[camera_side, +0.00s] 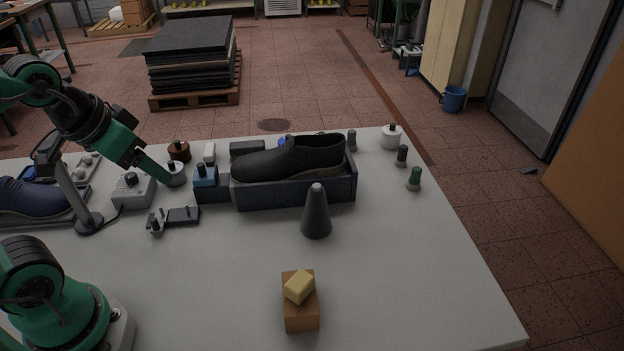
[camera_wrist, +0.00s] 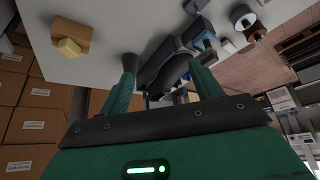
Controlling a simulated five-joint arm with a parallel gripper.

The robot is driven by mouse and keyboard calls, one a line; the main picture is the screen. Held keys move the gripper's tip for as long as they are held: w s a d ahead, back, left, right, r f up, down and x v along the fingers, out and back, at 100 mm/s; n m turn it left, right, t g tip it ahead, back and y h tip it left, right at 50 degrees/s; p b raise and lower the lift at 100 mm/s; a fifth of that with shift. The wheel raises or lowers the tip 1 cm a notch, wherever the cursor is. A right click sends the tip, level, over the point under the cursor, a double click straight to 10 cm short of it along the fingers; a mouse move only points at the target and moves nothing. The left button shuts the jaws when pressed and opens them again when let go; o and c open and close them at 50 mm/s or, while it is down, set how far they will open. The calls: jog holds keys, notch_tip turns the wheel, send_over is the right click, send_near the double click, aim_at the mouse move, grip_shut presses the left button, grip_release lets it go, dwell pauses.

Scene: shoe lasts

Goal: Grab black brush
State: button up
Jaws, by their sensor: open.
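I cannot tell for sure which thing is the black brush. A dark oblong block (camera_side: 247,148) lies behind the black shoe in the side view and could be it. A flat black piece (camera_side: 183,215) with small grey parts lies nearer, at the left of the table. My gripper (camera_side: 178,183) is above the left part of the table, near a grey jar (camera_side: 174,168). In the wrist view my gripper (camera_wrist: 164,80) is open, with nothing held between its two green fingers. The black shoe (camera_wrist: 170,68) shows beyond the fingers there.
The black shoe (camera_side: 290,160) sits in a dark tray (camera_side: 295,194). A grey cone (camera_side: 316,215) stands in front of it. A brown block (camera_side: 301,312) carries a yellow piece (camera_side: 299,287). Small jars and a blue shoe (camera_side: 35,198) stand around. The front right table is clear.

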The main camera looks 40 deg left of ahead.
jog(key=w+a+r+m+g, duration=0.15)
jog(key=w+r, duration=0.25)
jog(key=w, duration=0.6)
jog(key=m+g, duration=0.4)
jog(key=m, duration=0.3)
send_over(247, 144)
notch_tip(247, 144, down, 19)
jog(key=shift+s+f, duration=0.1)
jog(key=shift+a+f+m, duration=0.1)
jog(key=shift+f+m, duration=0.15)
jog(key=shift+f, duration=0.15)
jog(key=shift+f, duration=1.3)
